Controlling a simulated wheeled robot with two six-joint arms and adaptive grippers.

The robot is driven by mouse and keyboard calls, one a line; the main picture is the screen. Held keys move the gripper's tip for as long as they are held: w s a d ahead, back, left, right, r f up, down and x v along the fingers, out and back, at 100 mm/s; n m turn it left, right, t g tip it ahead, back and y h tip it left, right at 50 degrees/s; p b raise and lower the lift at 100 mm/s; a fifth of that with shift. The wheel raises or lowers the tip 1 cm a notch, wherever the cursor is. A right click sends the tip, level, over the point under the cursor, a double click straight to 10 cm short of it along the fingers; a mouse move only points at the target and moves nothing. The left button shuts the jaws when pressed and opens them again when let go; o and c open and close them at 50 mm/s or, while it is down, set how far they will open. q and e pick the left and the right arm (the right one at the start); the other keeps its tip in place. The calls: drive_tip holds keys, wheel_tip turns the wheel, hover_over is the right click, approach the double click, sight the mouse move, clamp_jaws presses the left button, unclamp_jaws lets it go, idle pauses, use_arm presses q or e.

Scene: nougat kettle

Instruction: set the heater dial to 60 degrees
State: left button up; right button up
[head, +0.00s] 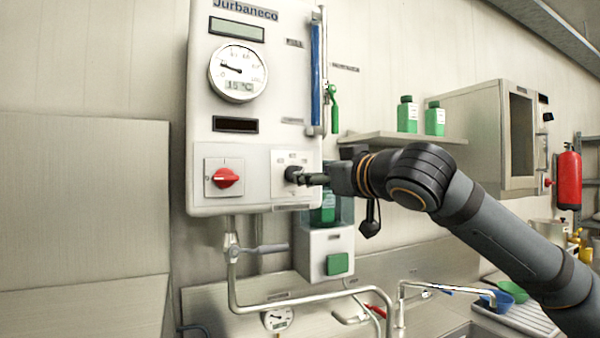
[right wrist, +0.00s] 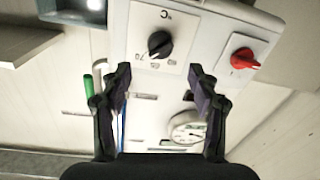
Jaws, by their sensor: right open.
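The heater dial is a black knob (head: 291,174) on a pale square plate (head: 280,157) at the lower right of the white wall unit. In the right wrist view the dial (right wrist: 160,44) shows upside down, with a °C mark and a few small numbers around it; one reads 70. I cannot tell its exact setting. My right gripper (head: 312,179) is at the dial's front. In the wrist view this gripper (right wrist: 158,76) is open, its fingers apart to either side and just short of the dial, with nothing between them. My left gripper is out of view.
A red rotary switch (head: 226,178) sits left of the dial. A round gauge (head: 238,71) above reads about 15 °C on its small display. A green-handled valve (head: 334,100) and a shelf (head: 400,138) with green bottles are to the right; pipes run below.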

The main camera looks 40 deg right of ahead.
use_arm(q)
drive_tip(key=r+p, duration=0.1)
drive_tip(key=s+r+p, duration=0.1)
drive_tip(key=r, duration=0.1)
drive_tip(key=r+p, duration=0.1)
drive_tip(key=p, duration=0.1)
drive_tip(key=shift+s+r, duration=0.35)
use_arm(e)
drive_tip(key=x, duration=0.7)
drive_tip(key=shift+w, duration=0.4)
drive_tip(key=shift+d, duration=0.1)
drive_tip(key=shift+c, duration=0.5)
drive_tip(key=c, duration=1.1)
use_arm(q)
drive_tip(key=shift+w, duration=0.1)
use_arm(e)
drive_tip(key=shift+o, duration=0.2)
